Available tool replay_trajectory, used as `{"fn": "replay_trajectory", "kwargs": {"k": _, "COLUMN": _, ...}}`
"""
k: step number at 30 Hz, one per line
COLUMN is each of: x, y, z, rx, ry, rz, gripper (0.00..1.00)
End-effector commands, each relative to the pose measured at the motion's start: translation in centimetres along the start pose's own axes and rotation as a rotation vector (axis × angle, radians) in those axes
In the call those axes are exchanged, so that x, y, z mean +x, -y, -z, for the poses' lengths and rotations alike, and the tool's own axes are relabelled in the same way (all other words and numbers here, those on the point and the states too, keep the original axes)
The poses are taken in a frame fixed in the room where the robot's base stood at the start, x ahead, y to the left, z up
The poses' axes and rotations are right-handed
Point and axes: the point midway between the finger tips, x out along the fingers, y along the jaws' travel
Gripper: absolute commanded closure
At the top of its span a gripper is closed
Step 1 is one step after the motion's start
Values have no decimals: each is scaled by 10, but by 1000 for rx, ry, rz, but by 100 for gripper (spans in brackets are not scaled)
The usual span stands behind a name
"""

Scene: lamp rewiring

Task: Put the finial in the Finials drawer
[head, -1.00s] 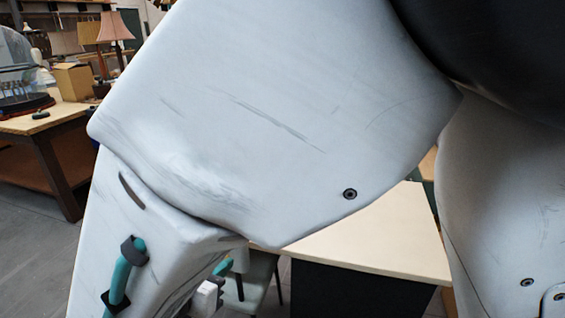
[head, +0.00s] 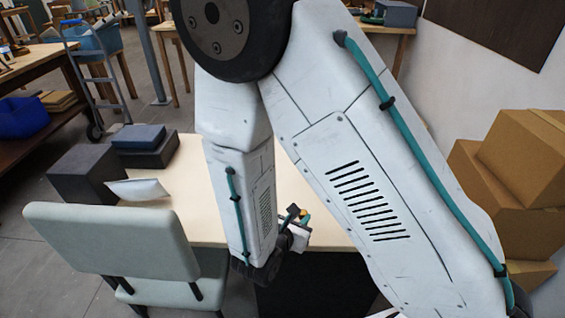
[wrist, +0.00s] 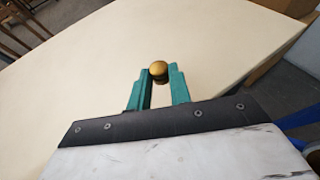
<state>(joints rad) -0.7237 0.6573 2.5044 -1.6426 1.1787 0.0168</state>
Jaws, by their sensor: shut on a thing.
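The finial (wrist: 158,70) is a small round brass-coloured knob. In the wrist view it sits between the tips of the two teal fingers of my gripper (wrist: 160,78), which is shut on it. Beyond it is a pale table top (wrist: 90,60). In the head view my gripper (head: 296,224) is small and partly hidden by my arm, over the front edge of the table (head: 190,215). I see no drawer labelled Finials in either view.
A grey-green chair (head: 110,240) stands at the table's near left. Dark boxes (head: 90,172) and a white packet (head: 138,190) are at the table's left end. Cardboard boxes (head: 525,150) are stacked at the right wall. A dark block (head: 315,285) stands under the table.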

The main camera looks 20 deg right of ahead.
Motion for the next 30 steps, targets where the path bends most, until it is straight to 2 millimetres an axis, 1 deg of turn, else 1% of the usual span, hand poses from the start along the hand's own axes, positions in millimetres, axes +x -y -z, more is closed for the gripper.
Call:
{"fn": "replay_trajectory", "kwargs": {"k": 1, "x": 7, "y": 8, "z": 3, "rx": 1, "ry": 0, "rz": 12, "gripper": 100}}
{"fn": "replay_trajectory", "kwargs": {"k": 3, "x": 14, "y": 12, "z": 5, "rx": 6, "ry": 0, "rz": 19, "gripper": 100}}
{"fn": "replay_trajectory", "kwargs": {"k": 6, "x": 28, "y": 10, "z": 2, "rx": 13, "ry": 0, "rz": 26, "gripper": 100}}
{"fn": "replay_trajectory", "kwargs": {"k": 8, "x": 40, "y": 4, "z": -2, "rx": 17, "ry": 1, "rz": 30, "gripper": 100}}
{"fn": "replay_trajectory", "kwargs": {"k": 15, "x": 94, "y": -30, "z": -18, "rx": 17, "ry": 2, "rz": 32, "gripper": 100}}
{"fn": "replay_trajectory", "kwargs": {"k": 18, "x": 113, "y": -44, "z": -23, "rx": 16, "ry": 1, "rz": 30, "gripper": 100}}
{"fn": "replay_trajectory", "kwargs": {"k": 22, "x": 129, "y": -56, "z": -28, "rx": 14, "ry": 2, "rz": 27, "gripper": 100}}
{"fn": "replay_trajectory", "kwargs": {"k": 30, "x": 144, "y": -68, "z": -33, "rx": 13, "ry": 1, "rz": 25, "gripper": 100}}
